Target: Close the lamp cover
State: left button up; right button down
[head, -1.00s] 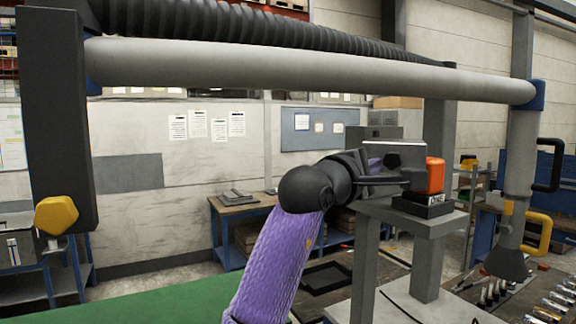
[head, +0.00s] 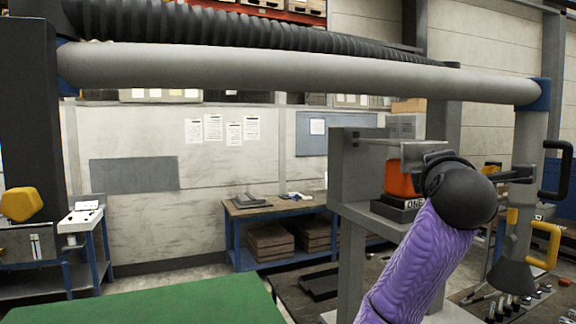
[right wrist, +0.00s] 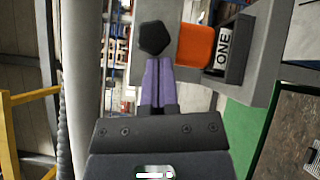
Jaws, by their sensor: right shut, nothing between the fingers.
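I cannot tell for sure which part is the lamp cover. An orange block (head: 399,180) sits on a black base marked "ONE" (head: 398,210) on a grey stand. My left gripper is out of view.
A thick grey boom (head: 300,75) spans the top and meets a vertical post (head: 526,150) at right. The post has a black handle (head: 558,175), a yellow handle (head: 545,246) and a dark cone (head: 510,277). Tools lie at lower right. A green surface (head: 170,305) is clear.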

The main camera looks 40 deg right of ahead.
jog(key=shift+s+d+r, duration=0.1)
jog(key=shift+s+d, duration=0.15)
jog(key=shift+d, duration=0.35)
jog(key=shift+r, duration=0.1)
dwell(0.4)
